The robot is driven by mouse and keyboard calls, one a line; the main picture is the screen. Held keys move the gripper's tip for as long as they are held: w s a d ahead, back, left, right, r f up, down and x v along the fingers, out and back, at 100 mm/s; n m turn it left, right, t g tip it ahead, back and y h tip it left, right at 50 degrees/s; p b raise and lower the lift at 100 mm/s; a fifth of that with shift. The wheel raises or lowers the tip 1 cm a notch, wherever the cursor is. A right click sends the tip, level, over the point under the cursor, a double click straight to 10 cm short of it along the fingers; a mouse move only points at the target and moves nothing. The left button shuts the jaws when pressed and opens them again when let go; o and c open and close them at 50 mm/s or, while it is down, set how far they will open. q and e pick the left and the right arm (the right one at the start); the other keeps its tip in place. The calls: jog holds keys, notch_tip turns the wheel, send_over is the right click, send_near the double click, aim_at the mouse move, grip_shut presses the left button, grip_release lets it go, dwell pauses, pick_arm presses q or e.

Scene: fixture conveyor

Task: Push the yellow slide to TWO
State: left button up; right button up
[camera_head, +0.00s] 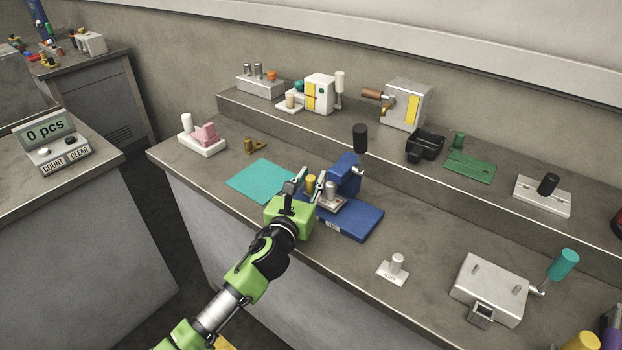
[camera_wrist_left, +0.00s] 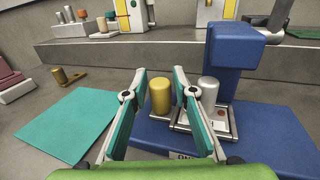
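The yellow slide's upright knob (camera_head: 311,184) stands at the left side of a blue fixture (camera_head: 345,222) on the bench. In the left wrist view the yellow knob (camera_wrist_left: 160,94) shows between the fingers, beside a silver cylinder on a metal plate. I cannot tell whether a finger touches it. A white label, partly hidden, is on the fixture's front edge; it seems to start with "ON". My left gripper (camera_head: 310,174) is open at the fixture's left front; its fingers also show in the left wrist view (camera_wrist_left: 160,72).
A teal mat (camera_head: 262,180) lies left of the fixture. A black-knobbed lever (camera_head: 360,138) rises behind it. A small silver-topped block (camera_head: 394,270) and a grey box with a teal handle (camera_head: 490,288) stand to the right. A raised shelf (camera_head: 300,130) with several devices runs behind.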

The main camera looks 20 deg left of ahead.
aim_at(325, 198)
pick_arm(q)
grip_shut()
jog(key=d, duration=0.1)
jog(key=s+d, duration=0.1)
jog(key=d, duration=0.2)
jog(key=shift+s, duration=0.25)
jog(key=shift+f, duration=0.1)
grip_release()
jog(key=shift+d, duration=0.1)
jog(key=shift+s, duration=0.15)
jog(key=s, duration=1.1)
jog(key=shift+s+a, duration=0.25)
jog(key=shift+s, duration=0.15)
